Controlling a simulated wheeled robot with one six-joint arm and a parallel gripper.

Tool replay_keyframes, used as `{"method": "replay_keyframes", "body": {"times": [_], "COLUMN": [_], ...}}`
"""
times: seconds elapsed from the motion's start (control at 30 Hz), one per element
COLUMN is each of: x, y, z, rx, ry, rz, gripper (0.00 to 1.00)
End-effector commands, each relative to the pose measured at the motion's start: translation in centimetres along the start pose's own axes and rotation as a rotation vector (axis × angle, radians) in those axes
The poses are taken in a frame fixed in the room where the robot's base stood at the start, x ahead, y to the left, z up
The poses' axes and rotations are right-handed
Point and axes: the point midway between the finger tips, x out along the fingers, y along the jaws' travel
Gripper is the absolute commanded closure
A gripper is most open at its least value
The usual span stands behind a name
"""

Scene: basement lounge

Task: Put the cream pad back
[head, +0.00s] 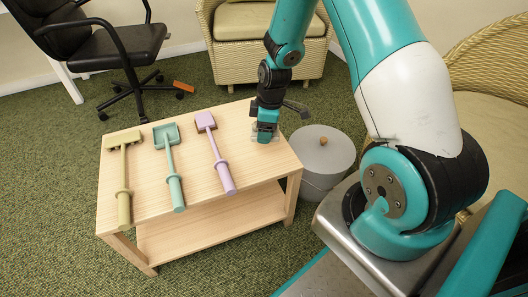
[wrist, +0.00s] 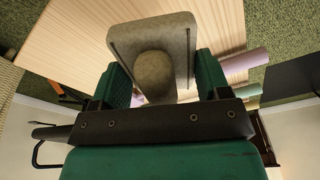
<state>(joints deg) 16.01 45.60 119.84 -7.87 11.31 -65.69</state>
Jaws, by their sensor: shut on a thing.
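The cream pad (wrist: 180,30) looks grey-beige in the wrist view, a flat block with rounded corners and a stubby rounded grip on the near side. My gripper (wrist: 158,66) is shut on it, one green finger on each side of the grip. In the head view my gripper (head: 266,131) is at the right end of the wooden table (head: 215,190), low over its top. There the pad is mostly hidden by the gripper. I cannot tell whether the pad touches the tabletop.
A cream-handled tool (head: 123,175), a teal one (head: 171,165) and a lilac one (head: 218,155) lie on the table, left of my gripper. A grey round bin (head: 318,165) with a wooden knob stands at the table's right. A wicker chair (head: 245,35) is behind.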

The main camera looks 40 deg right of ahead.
Motion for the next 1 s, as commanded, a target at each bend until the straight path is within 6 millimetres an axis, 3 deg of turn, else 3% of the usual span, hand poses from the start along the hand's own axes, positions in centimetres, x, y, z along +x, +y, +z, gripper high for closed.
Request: {"method": "replay_keyframes", "body": {"times": [0.03, 0.1, 0.33, 0.53, 0.77, 0.8, 0.9, 1.0], "x": [1.6, 2.5, 4.1, 7.3, 7.6, 7.6, 7.6, 7.6], "y": [0.0, 0.0, 0.1, 0.0, 0.1, 0.1, 0.1, 0.1], "z": [0.2, 0.3, 0.6, 1.1, 1.1, 1.1, 1.1, 1.1], "rx": [0.0, 0.0, 0.0, 0.0, 0.0, 0.0, 0.0, 0.0], "ry": [0.0, 0.0, 0.001, 0.0, 0.001, 0.001, 0.001, 0.001], "rz": [-0.001, 0.0, 0.002, 0.001, 0.003, 0.003, 0.002, 0.002], "gripper": [0.56, 0.56, 0.56, 0.56, 0.56, 0.26, 0.05, 0.05]}}
